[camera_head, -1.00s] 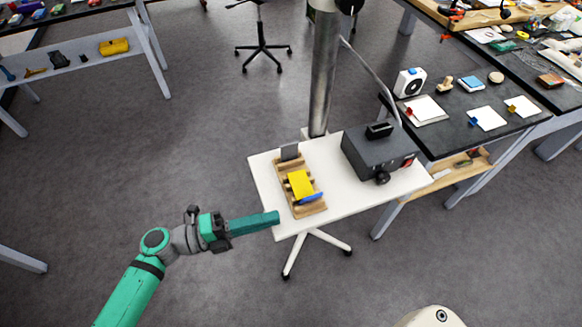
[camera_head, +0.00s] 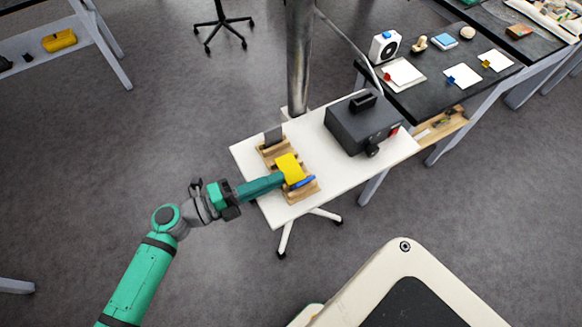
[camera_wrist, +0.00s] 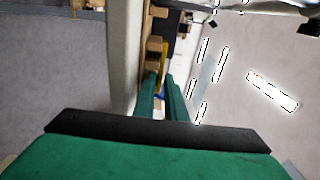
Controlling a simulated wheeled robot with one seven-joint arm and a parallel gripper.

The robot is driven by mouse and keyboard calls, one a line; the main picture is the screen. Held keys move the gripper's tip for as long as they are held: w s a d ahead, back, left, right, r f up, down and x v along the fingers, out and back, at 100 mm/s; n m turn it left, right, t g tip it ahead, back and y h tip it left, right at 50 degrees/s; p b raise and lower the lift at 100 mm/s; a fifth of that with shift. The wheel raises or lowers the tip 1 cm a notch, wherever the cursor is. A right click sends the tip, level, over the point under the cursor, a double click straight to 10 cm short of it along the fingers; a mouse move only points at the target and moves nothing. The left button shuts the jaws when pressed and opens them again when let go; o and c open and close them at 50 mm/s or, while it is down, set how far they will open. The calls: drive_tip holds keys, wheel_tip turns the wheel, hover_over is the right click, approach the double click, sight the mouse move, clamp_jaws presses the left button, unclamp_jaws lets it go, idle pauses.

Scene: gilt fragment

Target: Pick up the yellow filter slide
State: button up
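The yellow filter slide (camera_head: 291,168) sits in a wooden slotted rack (camera_head: 306,189) on a white table. In the wrist view only a thin yellow strip of it (camera_wrist: 164,62) shows, just beyond my fingertips. My gripper (camera_head: 280,180) reaches in from the left, its tips at the slide's lower left edge. In the wrist view its two green fingers (camera_wrist: 162,80) stand apart with a gap between them. I cannot tell whether they touch the slide.
A blue piece (camera_head: 302,183) lies at the rack's near end and a dark grey slide (camera_head: 273,134) stands at its far end. A dark box device (camera_head: 362,124) stands on the white table (camera_head: 335,178) to the right. A metal post (camera_head: 299,60) rises behind.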

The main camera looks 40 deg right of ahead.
sight(290, 169)
drive_tip(key=shift+x, duration=1.9)
drive_tip(key=shift+w, duration=0.1)
drive_tip(key=shift+c, duration=0.6)
clamp_jaws()
drive_tip(key=shift+w+r, duration=0.1)
